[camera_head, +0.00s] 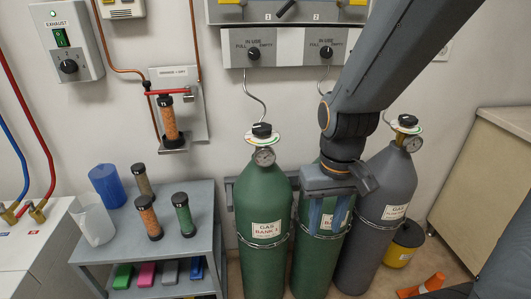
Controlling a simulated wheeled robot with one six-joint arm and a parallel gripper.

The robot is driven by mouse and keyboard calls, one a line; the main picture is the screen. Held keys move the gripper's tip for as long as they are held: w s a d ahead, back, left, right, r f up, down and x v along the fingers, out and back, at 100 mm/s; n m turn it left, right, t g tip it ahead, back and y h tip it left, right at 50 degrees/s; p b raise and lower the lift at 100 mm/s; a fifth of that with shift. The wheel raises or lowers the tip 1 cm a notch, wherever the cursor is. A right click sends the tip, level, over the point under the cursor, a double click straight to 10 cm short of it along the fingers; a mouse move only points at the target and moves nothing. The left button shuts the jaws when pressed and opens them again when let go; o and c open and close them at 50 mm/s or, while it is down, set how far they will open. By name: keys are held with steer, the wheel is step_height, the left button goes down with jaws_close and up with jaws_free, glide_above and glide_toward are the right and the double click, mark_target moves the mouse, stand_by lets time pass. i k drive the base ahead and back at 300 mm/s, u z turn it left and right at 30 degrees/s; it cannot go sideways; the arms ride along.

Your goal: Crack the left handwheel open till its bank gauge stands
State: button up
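The left handwheel (262,130) is a black knob on top of the left green cylinder (262,205), which is labelled as a gas bank. A pale ring with a green part sits under the knob. A round bank gauge (264,157) hangs just below it; its needle is too small to read. My gripper (329,224) is to the right of and lower than this handwheel, in front of the middle green cylinder (308,262). Its two blue-grey fingers point down and are apart, with the cylinder's label between them. It touches no handwheel. My arm hides the middle cylinder's top.
A grey cylinder (376,210) with its own handwheel (407,121) and gauge (413,144) stands right. A changeover panel (290,48) with two knobs is above. A shelf cart (165,240) stands left. An orange cone (428,284) and yellow container (402,246) are on the right floor.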

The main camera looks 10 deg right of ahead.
mark_target(261, 128)
steer(key=u, duration=0.55)
steer(key=k, duration=1.3)
steer(key=u, duration=1.35)
steer(key=i, duration=1.25)
steer(key=z, duration=0.7)
steer(key=i, duration=0.65)
steer(key=z, duration=0.75)
